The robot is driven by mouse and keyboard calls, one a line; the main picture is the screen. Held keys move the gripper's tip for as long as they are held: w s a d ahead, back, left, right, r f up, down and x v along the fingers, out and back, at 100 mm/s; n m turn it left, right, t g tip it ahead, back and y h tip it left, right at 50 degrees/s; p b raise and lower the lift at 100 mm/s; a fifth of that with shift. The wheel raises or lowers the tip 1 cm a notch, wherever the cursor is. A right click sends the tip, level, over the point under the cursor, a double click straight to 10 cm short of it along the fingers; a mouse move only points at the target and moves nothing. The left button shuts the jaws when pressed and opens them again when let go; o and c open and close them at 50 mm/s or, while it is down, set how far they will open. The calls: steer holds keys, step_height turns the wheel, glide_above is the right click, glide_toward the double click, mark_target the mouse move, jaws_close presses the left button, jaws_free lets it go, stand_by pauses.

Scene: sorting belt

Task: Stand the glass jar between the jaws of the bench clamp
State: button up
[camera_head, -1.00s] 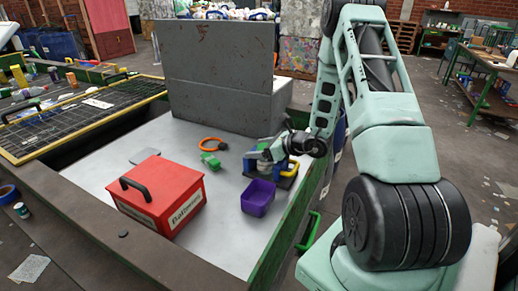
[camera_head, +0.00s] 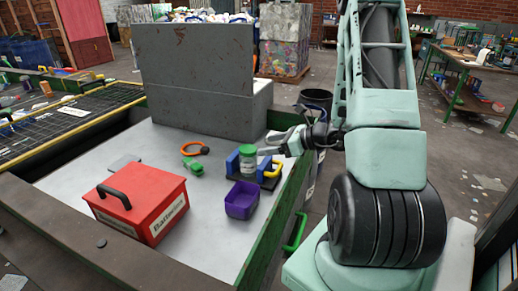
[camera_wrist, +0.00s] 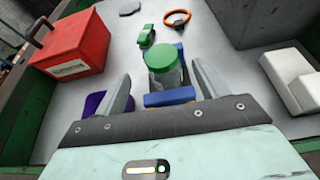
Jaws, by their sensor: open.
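The glass jar (camera_head: 249,166) with a green lid stands upright at the blue bench clamp (camera_head: 232,164). In the wrist view the jar (camera_wrist: 163,76) shows between a near blue jaw (camera_wrist: 169,97) and a far blue jaw behind it. Whether the jaws touch the glass, I cannot tell. The clamp has a yellow handle (camera_head: 272,173) on its right. My gripper (camera_head: 277,142) is open, just right of the jar. In the wrist view its two fingers are spread wide, with the jar ahead between them and a gap on each side. The jar's base is hidden.
A purple bin (camera_head: 241,201) stands in front of the clamp, a red battery box (camera_head: 140,203) to its left. A green object (camera_head: 193,167) and an orange ring (camera_head: 194,148) lie behind left. A grey block (camera_head: 262,107) stands at the back. The front tabletop is clear.

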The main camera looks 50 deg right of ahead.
steer(key=s+a+r+n+g+y, duration=0.25)
steer(key=a+n+g, duration=0.45)
steer(key=a, duration=0.7)
steer(key=s+a+r+n+g+y, duration=0.1)
steer(key=a+r+n+g+y, duration=0.2)
steer(key=a+n, duration=0.85)
steer(key=s+a+r+n+g+h, duration=0.1)
steer(key=s+a+n+g+h, duration=0.1)
steer(key=s+a+n+h, duration=0.7)
steer(key=s+a+n, duration=0.6)
steer(key=n, duration=0.6)
steer(key=shift+s+r+g, duration=0.15)
steer(key=shift+r+g, duration=0.25)
